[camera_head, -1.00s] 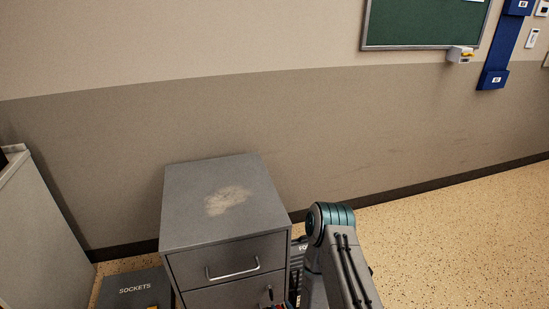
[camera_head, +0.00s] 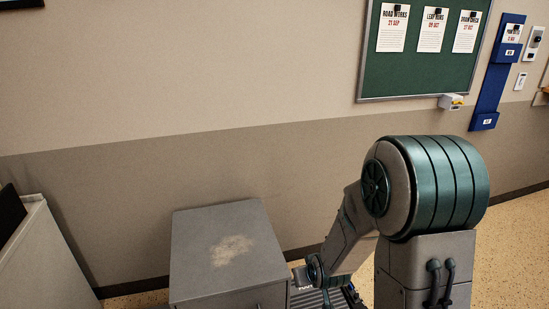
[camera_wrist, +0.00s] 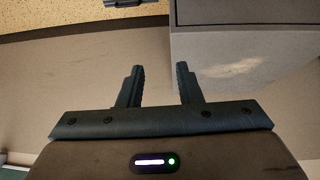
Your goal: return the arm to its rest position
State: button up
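My arm is raised in the head view, its large teal-banded joint standing in front of the wall, right of the grey cabinet (camera_head: 225,250). The forearm slopes down from that joint to the left, beside the cabinet's right side. My gripper is not clearly visible there. In the wrist view my gripper (camera_wrist: 160,84) has its two dark fingers apart with nothing between them. A grey surface, apparently the cabinet (camera_wrist: 240,60), fills the upper right of the wrist view beyond the fingers.
A pale cabinet (camera_head: 45,255) stands at the left edge. A green notice board (camera_head: 425,70) with posters and a blue wall holder (camera_head: 497,75) hang on the back wall. Speckled floor (camera_head: 515,240) is clear at right. A dark slatted item (camera_head: 308,299) sits beside the grey cabinet.

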jog(key=s+d+r+m+g+p, duration=0.1)
jog(key=s+r+p, duration=0.2)
jog(key=s+r, duration=0.4)
jog(key=s+d+r+m+g+p, duration=0.1)
jog(key=s+r+p, duration=0.3)
jog(key=r, duration=0.9)
jog(key=s+d+r+m+g+h+p, duration=0.1)
jog(key=s+d+r+g+p, duration=0.1)
jog(key=s+r, duration=0.7)
jog(key=shift+s+d+r+p, duration=0.45)
jog(key=shift+d+p, duration=0.3)
jog(key=shift+p, duration=0.25)
